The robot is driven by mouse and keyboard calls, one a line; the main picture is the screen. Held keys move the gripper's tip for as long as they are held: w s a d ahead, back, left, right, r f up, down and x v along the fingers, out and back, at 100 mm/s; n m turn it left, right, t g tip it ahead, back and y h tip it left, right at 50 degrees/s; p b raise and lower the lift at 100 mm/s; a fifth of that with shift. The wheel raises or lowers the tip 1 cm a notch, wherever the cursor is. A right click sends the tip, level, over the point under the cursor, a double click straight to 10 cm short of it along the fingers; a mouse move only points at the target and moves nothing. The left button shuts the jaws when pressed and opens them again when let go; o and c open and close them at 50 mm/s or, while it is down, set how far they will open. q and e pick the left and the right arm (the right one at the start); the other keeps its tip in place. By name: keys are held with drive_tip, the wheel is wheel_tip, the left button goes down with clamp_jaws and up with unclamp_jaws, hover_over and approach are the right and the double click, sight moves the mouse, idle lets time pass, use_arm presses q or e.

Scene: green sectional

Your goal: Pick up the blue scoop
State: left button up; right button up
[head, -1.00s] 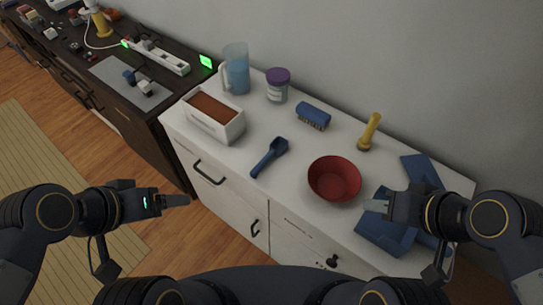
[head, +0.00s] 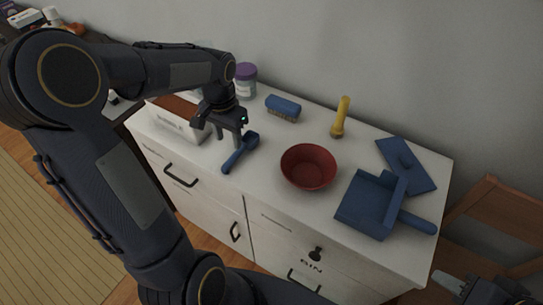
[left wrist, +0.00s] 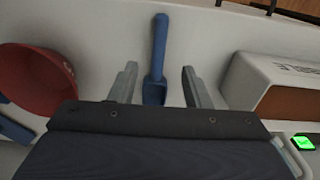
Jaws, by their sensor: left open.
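The blue scoop (head: 238,154) lies on the white cabinet top, between the white box and the red bowl. Its handle points toward the front edge. My left gripper (head: 228,138) is open and empty, pointing down over the scoop's bowl end. In the left wrist view the scoop (left wrist: 160,45) lies between the two spread fingers, its handle reaching away past them and its bowl end partly hidden by the gripper body. I cannot tell the exact height gap. My right gripper (head: 452,284) shows only partly in the lower right corner, away from the cabinet top.
The red bowl (head: 309,168) stands right of the scoop, the white box (head: 180,122) left of it. A blue brush (head: 283,108), purple-lidded jar (head: 246,82) and yellow flashlight (head: 341,117) stand behind. A blue dustpan (head: 370,205) lies at the right.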

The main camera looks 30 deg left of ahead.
sight(234, 154)
use_arm(q)
drive_tip(key=shift+w+d+f, duration=0.1)
drive_tip(key=shift+w+f, duration=0.2)
drive_tip(key=shift+f, duration=0.15)
drive_tip(key=f, duration=0.7)
drive_tip(key=shift+w+f, duration=0.15)
drive_tip(key=shift+w, duration=0.15)
clamp_jaws()
drive_tip(key=shift+r, duration=0.35)
wheel_tip(234, 154, up, 2)
drive_tip(key=shift+r, duration=0.1)
drive_tip(key=s+d+r, duration=0.8)
drive_tip(key=s+r, duration=0.2)
drive_tip(key=s, duration=0.1)
drive_tip(key=shift+s, duration=0.3)
